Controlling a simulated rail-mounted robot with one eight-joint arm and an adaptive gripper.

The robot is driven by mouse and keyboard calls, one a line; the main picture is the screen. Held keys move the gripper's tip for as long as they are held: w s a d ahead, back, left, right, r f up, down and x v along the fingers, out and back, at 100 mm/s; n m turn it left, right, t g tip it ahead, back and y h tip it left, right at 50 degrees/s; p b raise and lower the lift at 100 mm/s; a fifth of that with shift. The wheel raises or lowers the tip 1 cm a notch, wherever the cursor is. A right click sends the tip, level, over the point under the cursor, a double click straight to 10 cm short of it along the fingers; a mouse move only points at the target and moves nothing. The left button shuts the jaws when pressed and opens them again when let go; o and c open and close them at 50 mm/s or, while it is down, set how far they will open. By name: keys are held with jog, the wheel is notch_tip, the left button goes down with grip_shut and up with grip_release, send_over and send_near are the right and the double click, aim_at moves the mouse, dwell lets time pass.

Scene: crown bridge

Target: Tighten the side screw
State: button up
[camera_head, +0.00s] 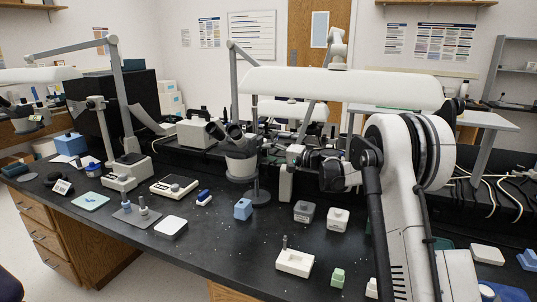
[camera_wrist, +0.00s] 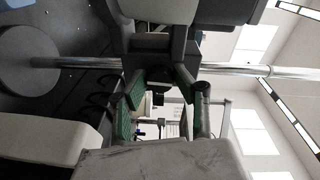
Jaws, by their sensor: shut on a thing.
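The microscope (camera_head: 240,150) stands on the bench on a post with a round base (camera_head: 258,197). In the wrist view the picture is turned, so the shiny post (camera_wrist: 245,70) runs across it and the round base (camera_wrist: 28,60) is at the left. A dark clamp block (camera_wrist: 158,48) sits around the post. The small dark side screw (camera_wrist: 158,94) sticks out of this block toward me. My gripper (camera_wrist: 158,90) has its green-padded fingers on either side of the screw and is shut on it. In the head view my gripper (camera_head: 292,155) is just right of the post; the screw is too small to tell there.
A blue block (camera_head: 243,209), a grey block (camera_head: 304,211) and a white block (camera_head: 338,220) stand on the bench in front. A white tray with a post (camera_head: 294,262) is nearer.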

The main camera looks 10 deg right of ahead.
jog(key=shift+m+g, duration=0.3)
jog(key=shift+m, duration=1.1)
jog(key=o, duration=1.1)
jog(key=shift+o, duration=0.2)
jog(key=v, duration=1.2)
